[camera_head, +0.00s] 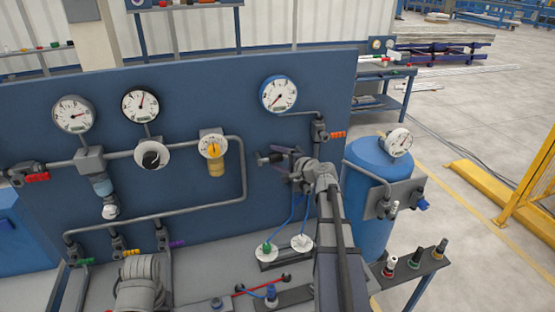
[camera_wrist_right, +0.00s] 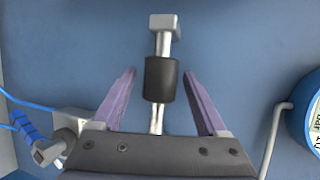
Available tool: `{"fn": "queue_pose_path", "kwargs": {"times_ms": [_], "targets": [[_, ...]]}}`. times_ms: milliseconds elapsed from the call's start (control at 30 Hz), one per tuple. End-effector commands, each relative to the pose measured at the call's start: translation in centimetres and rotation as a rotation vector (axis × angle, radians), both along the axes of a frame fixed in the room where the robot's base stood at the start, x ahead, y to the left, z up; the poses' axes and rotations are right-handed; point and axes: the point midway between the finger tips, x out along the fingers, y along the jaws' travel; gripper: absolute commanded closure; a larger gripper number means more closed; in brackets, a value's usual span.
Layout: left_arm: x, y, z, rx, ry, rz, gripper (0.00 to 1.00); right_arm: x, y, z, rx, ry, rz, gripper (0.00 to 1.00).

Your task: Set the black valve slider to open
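The black valve slider (camera_wrist_right: 161,80) is a short black sleeve on a metal rod, seen in the right wrist view. A grey block end (camera_wrist_right: 163,24) caps the rod at the top. In the head view the slider (camera_head: 264,159) shows at the blue panel, just left of my right gripper (camera_head: 281,156). The purple fingers of my right gripper (camera_wrist_right: 160,100) are open, one on each side of the slider, with a gap on both sides. The lower end of the rod is hidden behind the gripper body. My left gripper is not in view.
The blue panel (camera_head: 200,95) carries several gauges, valves and grey pipes. A blue tank (camera_head: 372,230) with a gauge stands right of my right arm. Blue hoses (camera_head: 297,210) hang below the gripper. A small shelf (camera_head: 410,265) with connectors is at the lower right.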

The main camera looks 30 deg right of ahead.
Motion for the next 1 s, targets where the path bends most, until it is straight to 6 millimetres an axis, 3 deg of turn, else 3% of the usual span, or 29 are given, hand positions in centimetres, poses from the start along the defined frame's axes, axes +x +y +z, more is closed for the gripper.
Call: {"fn": "queue_pose_path", "kwargs": {"times_ms": [67,667,1000], "targets": [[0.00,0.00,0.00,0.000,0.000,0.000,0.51,-0.01,0.00,0.00,0.000,0.000,0.000,0.33],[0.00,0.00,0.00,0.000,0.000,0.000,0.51,-0.04,0.01,-0.01,-0.001,0.000,0.000,1.00],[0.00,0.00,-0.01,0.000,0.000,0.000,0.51,-0.04,0.02,-0.02,-0.001,0.001,0.001,1.00]]}}
